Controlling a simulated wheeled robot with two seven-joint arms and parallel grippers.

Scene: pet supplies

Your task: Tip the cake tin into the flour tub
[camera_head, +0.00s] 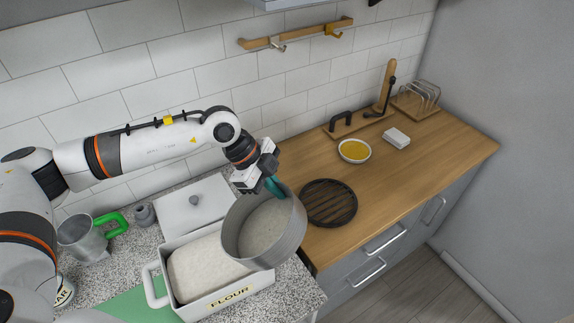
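The cake tin (289,238) is a round grey metal tin with a pale, flour-like layer inside. My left gripper (272,184) is shut on its far rim and holds it above the right end of the flour tub. The tin is tilted, with its opening partly toward the camera. The flour tub (228,298) is a white rectangular container marked FLOUR, with a white heap in it. The tin hides the tub's right part. No falling stream shows. My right gripper is not in view.
A white lid (196,205) lies behind the tub. A metal jug with a green handle (84,238) stands at left. A black round trivet (329,203) and a yellow-filled bowl (354,151) are on the wooden counter (420,160), which has free room at right.

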